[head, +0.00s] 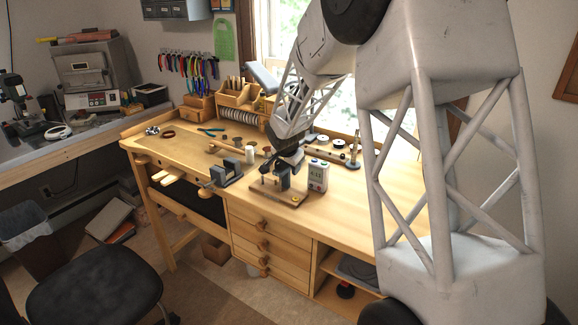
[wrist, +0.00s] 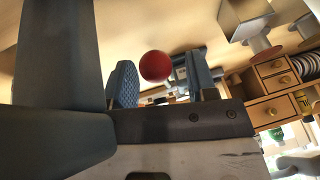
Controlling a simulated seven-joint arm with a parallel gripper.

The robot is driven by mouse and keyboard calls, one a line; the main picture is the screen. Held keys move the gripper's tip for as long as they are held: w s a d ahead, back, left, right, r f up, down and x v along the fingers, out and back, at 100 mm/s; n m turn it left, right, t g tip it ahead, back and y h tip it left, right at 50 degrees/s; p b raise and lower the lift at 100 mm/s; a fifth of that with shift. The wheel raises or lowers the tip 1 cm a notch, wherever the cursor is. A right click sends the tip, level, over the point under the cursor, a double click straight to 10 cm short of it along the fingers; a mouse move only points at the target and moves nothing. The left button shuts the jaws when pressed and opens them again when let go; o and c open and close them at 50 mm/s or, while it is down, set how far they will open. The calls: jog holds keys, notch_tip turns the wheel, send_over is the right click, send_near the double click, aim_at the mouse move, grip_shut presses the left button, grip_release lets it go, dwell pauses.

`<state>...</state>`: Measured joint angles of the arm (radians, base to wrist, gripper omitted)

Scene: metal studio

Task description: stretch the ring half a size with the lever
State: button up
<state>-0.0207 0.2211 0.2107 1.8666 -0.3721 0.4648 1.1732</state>
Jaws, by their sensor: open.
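The ring stretcher (head: 284,181), a dark upright tool on a wooden base, stands near the front edge of the bench in the head view. My gripper (head: 289,160) is directly above it, pointing down. In the wrist view, a round red knob (wrist: 155,66), apparently the end of the lever, shows beside a textured grey-blue finger pad. The jaws are open, and I see no firm grip on the knob. The lever's shaft is mostly hidden. I cannot make out the ring.
A grey vise (head: 227,173) stands to the left on the bench, near a white cylinder (head: 250,154). A wooden organizer (head: 236,96) is behind. The bench's right part looks clear.

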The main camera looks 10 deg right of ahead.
grip_shut()
jog(key=shift+r, duration=0.35)
dwell(0.4)
jog(key=shift+w+d+r, duration=0.15)
jog(key=shift+r, duration=0.3)
jog(key=shift+w+d+r, duration=0.1)
jog(key=shift+w+r, duration=0.05)
jog(key=shift+r, duration=0.3)
jog(key=shift+d+r, duration=0.1)
jog(key=shift+r, duration=0.1)
jog(key=shift+w+d+r+g+y, duration=0.25)
jog(key=shift+w+r+g+y, duration=0.05)
jog(key=shift+r+g+y, duration=0.2)
jog(key=shift+w+d+r+g+y, duration=0.3)
jog(key=shift+r+g+y, duration=0.2)
jog(key=shift+r, duration=0.05)
jog(key=shift+w+d+r+g+y, duration=0.25)
jog(key=shift+w+r+g+y, duration=0.05)
jog(key=shift+r+g+y, duration=0.2)
jog(key=shift+w+d+r, duration=0.35)
jog(key=shift+r, duration=0.15)
